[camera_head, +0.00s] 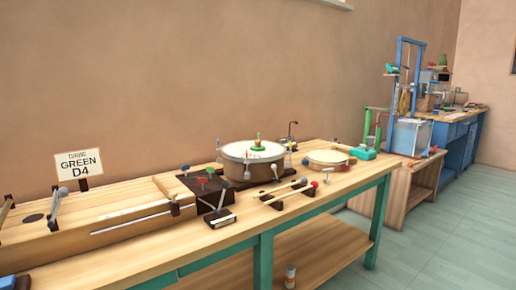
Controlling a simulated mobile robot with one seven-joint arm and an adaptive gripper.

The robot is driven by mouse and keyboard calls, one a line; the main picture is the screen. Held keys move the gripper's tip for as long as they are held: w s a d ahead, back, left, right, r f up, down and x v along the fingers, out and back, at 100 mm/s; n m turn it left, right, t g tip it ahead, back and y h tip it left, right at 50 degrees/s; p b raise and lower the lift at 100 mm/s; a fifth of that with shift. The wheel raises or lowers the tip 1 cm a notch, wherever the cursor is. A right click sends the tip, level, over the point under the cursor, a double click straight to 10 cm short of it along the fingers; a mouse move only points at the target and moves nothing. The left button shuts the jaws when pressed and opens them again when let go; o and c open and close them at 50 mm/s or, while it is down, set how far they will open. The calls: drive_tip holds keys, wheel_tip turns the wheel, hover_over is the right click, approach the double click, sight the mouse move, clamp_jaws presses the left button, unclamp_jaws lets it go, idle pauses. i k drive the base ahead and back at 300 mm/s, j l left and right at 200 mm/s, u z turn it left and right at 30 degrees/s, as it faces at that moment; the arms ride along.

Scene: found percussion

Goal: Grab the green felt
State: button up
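Several green things show, and I cannot tell for sure which is the felt. A green block (363,153) sits at the right end of the workbench.
The wooden workbench (150,190) has green legs. On it are a large drum (236,165), a flat drum (327,158), mallets on a dark stand (285,194) and a long wooden box (100,228). Open floor (420,235) lies at right.

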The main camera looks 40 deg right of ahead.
sight(257, 147)
drive_tip(key=z, duration=2.65)
drive_tip(key=i+j, duration=0.15)
drive_tip(key=j, duration=0.25)
drive_tip(key=i+j+z, duration=0.1)
drive_tip(key=j, duration=0.35)
drive_tip(key=i+j+z, duration=0.1)
drive_tip(key=j, duration=0.3)
drive_tip(key=i+j, duration=0.1)
drive_tip(key=j, duration=0.75)
drive_tip(key=i+j, duration=0.15)
drive_tip(key=j, duration=0.3)
